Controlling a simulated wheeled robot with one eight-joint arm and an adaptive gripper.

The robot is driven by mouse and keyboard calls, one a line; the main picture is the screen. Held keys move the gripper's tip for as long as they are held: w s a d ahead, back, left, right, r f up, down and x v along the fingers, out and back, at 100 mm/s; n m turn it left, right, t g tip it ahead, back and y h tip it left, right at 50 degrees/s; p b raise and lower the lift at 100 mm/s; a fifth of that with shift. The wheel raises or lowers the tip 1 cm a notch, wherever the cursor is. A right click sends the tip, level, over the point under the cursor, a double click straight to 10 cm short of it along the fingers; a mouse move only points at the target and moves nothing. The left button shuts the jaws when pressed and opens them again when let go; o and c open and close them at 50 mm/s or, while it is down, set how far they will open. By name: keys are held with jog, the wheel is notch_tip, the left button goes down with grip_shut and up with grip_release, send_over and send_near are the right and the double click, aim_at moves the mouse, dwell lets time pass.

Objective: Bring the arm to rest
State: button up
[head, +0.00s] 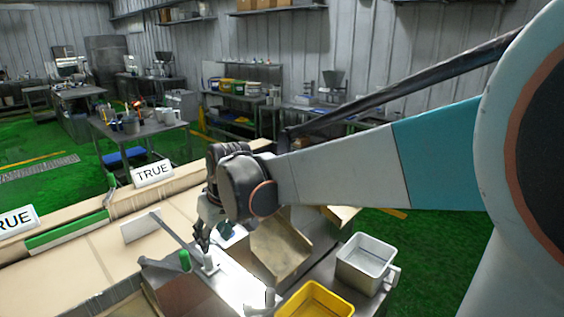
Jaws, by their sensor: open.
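My arm reaches in from the right side of the head view across the workbench. My gripper (203,236) is at the arm's far end, pointing down over the bench, and its jaws are open. A small white bottle-like object (209,262) stands just below and beside the fingers. I cannot tell whether they touch. A green-topped item (185,260) is to its left. Part of the bench behind the wrist is hidden by my arm.
A cardboard-coloured open box (279,250), a white bin (366,258) and a yellow bin (316,302) are right of the gripper. Signs reading TRUE (152,174) stand on the beige surface at left. Tables and shelves line the far wall, with green floor between.

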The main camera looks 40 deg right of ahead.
jog(key=s+a+f+m+t+b, duration=0.1)
jog(key=s+f+b, duration=0.1)
jog(key=s, duration=0.7)
jog(key=s+a+f+m+t+b, duration=0.1)
jog(key=s+f+b, duration=0.1)
jog(key=s, duration=0.8)
jog(key=shift+s+a+f+h, duration=0.2)
jog(key=shift+s+f+h, duration=0.1)
jog(key=shift+f+h, duration=0.1)
